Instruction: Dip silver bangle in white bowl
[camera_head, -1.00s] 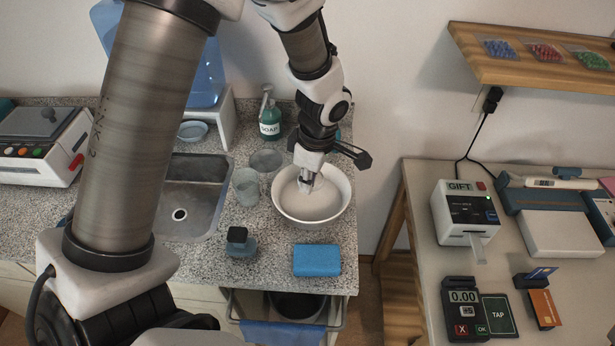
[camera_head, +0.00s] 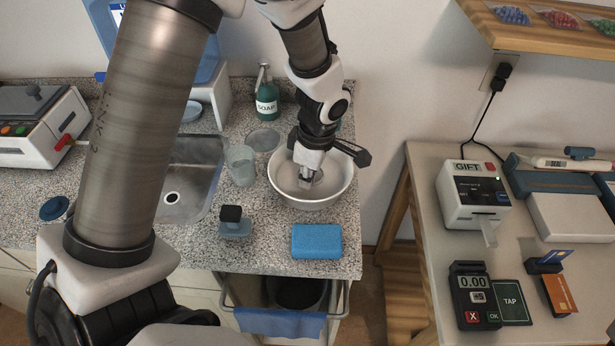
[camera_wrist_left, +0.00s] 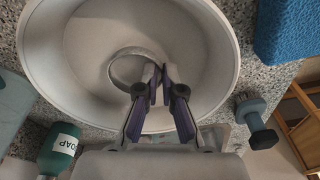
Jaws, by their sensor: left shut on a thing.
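The white bowl (camera_head: 330,191) stands on the speckled counter below my left arm, and it fills the upper left of the left wrist view (camera_wrist_left: 45,50). My left gripper (camera_head: 306,184) points down inside the bowl's rim. In the left wrist view its fingers (camera_wrist_left: 157,86) are shut on the edge of the silver bangle (camera_wrist_left: 124,53), a grey ring over the bowl's pale inside. In the head view the bangle (camera_head: 316,173) shows only faintly beside the fingertips. I cannot tell if the bangle touches the bowl's contents. My right gripper is not in view.
The sink (camera_head: 190,185) is further left. A separate table (camera_head: 425,160) stands right.

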